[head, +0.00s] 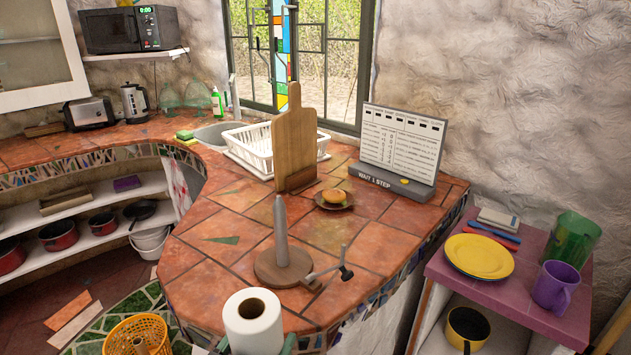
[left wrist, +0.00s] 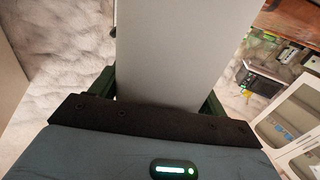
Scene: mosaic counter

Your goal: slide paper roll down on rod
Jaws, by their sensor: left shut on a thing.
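The white paper roll (head: 253,335) is upright at the front edge of the counter in the head view, its dark core hole facing up. My left gripper (head: 256,346) is shut on it, with a green finger on either side. In the left wrist view the roll (left wrist: 165,50) fills the space between the fingers (left wrist: 158,98). The grey rod (head: 281,232) stands upright on a round wooden base (head: 268,271) behind the roll, apart from it. A dark side arm (head: 328,271) sticks out to the right of the base. My right gripper is not in view.
A wooden cutting board (head: 294,135) stands behind the rod, with a bun on a small dish (head: 334,203) and a sign board (head: 400,150) nearby. A white dish rack (head: 250,150) is at the back. The tiled counter left of the base is clear.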

